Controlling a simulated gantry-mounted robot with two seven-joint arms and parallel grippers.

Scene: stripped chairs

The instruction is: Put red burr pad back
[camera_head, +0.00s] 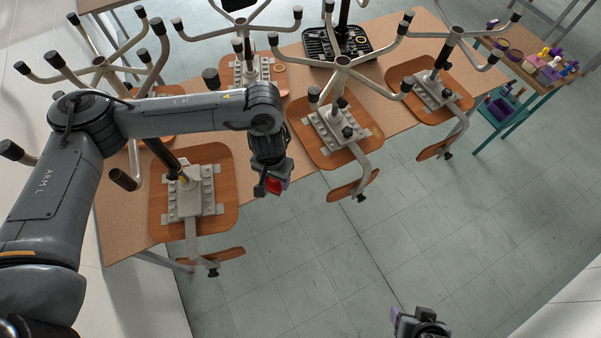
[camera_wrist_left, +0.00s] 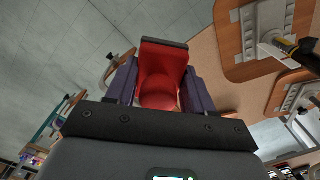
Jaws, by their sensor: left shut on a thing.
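The red burr pad shows as a small red patch (camera_head: 273,186) in the head view and as a larger red block (camera_wrist_left: 160,78) in the left wrist view. My left gripper (camera_head: 278,180) is shut on it, with a purple-grey finger on each side in the wrist view. The gripper hangs beyond the table's front edge, between two chair seats and over the floor.
Upturned chairs with wooden seats (camera_head: 222,157) and metal star bases crowd the brown table (camera_head: 120,222). A black tray (camera_head: 318,48) lies at the back. A teal-framed cart (camera_head: 517,122) with bottles stands at the right. The tiled floor in front is clear.

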